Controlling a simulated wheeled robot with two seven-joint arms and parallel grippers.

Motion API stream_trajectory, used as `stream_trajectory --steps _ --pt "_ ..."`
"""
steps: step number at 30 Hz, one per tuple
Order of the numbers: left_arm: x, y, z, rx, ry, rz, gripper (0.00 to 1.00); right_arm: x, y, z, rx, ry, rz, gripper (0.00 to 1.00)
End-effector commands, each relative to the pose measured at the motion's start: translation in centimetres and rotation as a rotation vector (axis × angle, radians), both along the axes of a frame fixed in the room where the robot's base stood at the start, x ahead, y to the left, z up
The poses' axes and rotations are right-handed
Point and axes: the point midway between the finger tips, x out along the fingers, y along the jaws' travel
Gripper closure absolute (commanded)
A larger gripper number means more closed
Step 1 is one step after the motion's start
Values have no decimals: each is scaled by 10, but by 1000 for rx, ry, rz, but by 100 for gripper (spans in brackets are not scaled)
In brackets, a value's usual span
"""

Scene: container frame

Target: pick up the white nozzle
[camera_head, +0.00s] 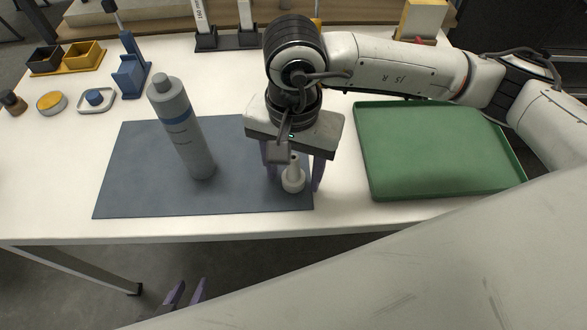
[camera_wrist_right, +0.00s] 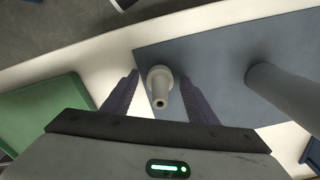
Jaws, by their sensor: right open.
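The white nozzle (camera_head: 293,181) stands upright near the right front corner of the dark grey mat (camera_head: 130,180). My right gripper (camera_head: 295,182) points down over it and is open, with one purple finger on each side of the nozzle. In the right wrist view the nozzle (camera_wrist_right: 161,84) lies between the two fingertips of my right gripper (camera_wrist_right: 160,78), with gaps showing beside it. My left gripper (camera_head: 187,290) shows only its purple fingertips, apart and empty, below the table's front edge.
A tall grey bottle (camera_head: 182,130) stands on the mat left of the nozzle. An empty green tray (camera_head: 430,150) lies to the right. A blue stand (camera_head: 130,70), small lidded containers (camera_head: 52,103) and bins (camera_head: 82,55) are at the back left.

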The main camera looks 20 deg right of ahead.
Motion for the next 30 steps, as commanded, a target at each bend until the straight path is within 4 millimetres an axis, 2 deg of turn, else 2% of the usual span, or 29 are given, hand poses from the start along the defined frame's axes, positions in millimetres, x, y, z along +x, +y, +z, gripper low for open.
stream_trajectory --steps 3,10,11,22,26,30 --pt "0 0 0 0 -1 0 67 0 0 0 0 0 -1 49" --pt "1 0 2 -1 -5 0 67 0 0 0 0 0 -1 88" --pt "1 0 2 -1 -5 0 67 0 0 0 0 0 -1 90" --pt "0 0 3 -2 -6 0 67 1 0 6 1 -2 -1 90" --pt "0 0 2 -2 -6 0 67 1 0 25 1 -5 0 90" --pt "0 -1 1 -1 -5 -1 67 1 1 55 1 -6 1 90"
